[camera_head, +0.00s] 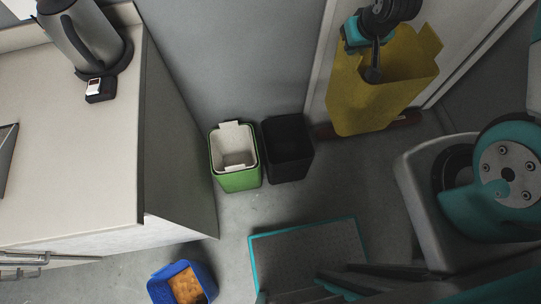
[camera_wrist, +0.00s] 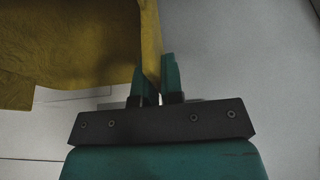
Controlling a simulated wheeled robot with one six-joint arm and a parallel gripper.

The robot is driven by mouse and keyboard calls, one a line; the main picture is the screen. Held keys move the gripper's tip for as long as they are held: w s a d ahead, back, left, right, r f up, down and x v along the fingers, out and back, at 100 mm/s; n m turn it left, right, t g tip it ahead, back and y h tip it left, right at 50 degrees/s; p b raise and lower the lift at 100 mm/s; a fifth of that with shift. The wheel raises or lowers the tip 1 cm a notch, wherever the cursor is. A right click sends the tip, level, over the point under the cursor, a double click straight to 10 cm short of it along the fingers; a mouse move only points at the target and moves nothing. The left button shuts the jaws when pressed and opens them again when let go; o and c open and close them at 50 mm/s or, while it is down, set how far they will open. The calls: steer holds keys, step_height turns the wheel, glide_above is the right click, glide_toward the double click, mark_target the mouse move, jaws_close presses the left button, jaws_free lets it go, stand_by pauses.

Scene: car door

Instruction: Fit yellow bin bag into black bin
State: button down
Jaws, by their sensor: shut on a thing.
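A yellow bin bag (camera_head: 365,98) hangs open-topped from my gripper (camera_head: 374,72) at the upper right of the head view. My gripper is shut on the bag's edge. In the wrist view the yellow bag (camera_wrist: 70,45) fills the upper left, and its edge runs between the teal fingers of my gripper (camera_wrist: 152,85). The black bin (camera_head: 287,146) stands on the floor against the wall, to the left of and below the bag in the picture. The bag and bin are apart. The black bin's inside is too dark to make out.
A green bin (camera_head: 238,180) with a white liner stands close beside the black bin on its left. A blue container (camera_head: 181,284) with something orange inside is at the lower left. A white counter (camera_head: 70,150) with a kettle (camera_head: 82,35) fills the left.

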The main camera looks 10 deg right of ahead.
steer(key=s+a+f+n+g+y+b, duration=0.1)
steer(key=a+f+n+b, duration=0.2)
steer(key=f+n+b, duration=0.95)
steer(key=a+f+m+g+y+b, duration=0.15)
steer(key=a+f+b, duration=0.45)
steer(key=b, duration=1.5)
steer(key=s+a+f+n+g+y+b, duration=0.15)
steer(key=f+n+b, duration=0.55)
steer(key=f+b, duration=0.75)
step_height(320, 180, down, 26)
steer(key=b, duration=1.6)
steer(key=shift+w, duration=0.3)
steer(key=shift+f, duration=0.1)
steer(key=c, duration=1.3)
jaws_free()
steer(key=shift+o, duration=0.2)
